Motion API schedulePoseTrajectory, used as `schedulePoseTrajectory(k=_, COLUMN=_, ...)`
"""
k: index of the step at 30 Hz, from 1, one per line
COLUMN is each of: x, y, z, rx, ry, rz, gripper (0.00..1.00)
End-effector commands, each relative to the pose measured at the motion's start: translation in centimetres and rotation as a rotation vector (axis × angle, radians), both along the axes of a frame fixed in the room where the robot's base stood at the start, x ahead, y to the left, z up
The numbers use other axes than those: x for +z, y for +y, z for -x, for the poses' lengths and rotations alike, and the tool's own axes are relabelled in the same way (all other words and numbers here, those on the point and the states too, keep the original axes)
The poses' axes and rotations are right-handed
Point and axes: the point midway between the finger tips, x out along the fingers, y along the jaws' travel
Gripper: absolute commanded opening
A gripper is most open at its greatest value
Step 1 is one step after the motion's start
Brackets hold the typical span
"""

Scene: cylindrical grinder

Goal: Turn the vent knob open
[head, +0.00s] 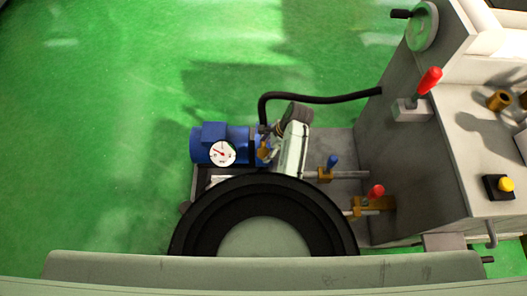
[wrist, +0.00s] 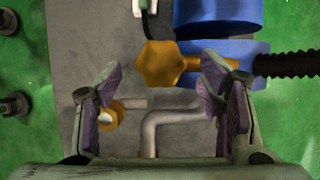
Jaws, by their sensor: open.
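A brass six-sided knob (wrist: 162,68), which looks like the vent knob, shows in the wrist view on a short brass stem running right to a blue body. My gripper (wrist: 161,88) is open and empty, its purple-padded fingers spread on either side below the knob in the picture. The knob lies between the fingertips' lines; I cannot tell its depth or see any contact. In the head view a small brass part (head: 264,151) shows right of the blue pump, partly hidden by a pale cylindrical shape; my fingers are not clear there.
The blue pump (head: 220,145) carries a round gauge (head: 222,153). A black hose (head: 330,99) runs to the grey machine. Blue-handled (head: 333,161) and red-handled (head: 376,191) valves stand at right. A bent pale pipe (wrist: 151,132) and brass fitting (wrist: 110,114) lie between my fingers in the wrist view.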

Motion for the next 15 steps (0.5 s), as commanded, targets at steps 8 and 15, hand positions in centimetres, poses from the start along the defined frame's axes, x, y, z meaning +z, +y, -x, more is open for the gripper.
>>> schedulePoseTrajectory(k=8, x=-3.2, y=1.3, z=0.0, rx=0.001, ry=-0.001, rz=0.0, gripper=0.62)
schedulePoseTrajectory(k=15, x=-3.6, y=1.5, z=0.0, rx=0.001, ry=-0.001, rz=0.001, gripper=0.62)
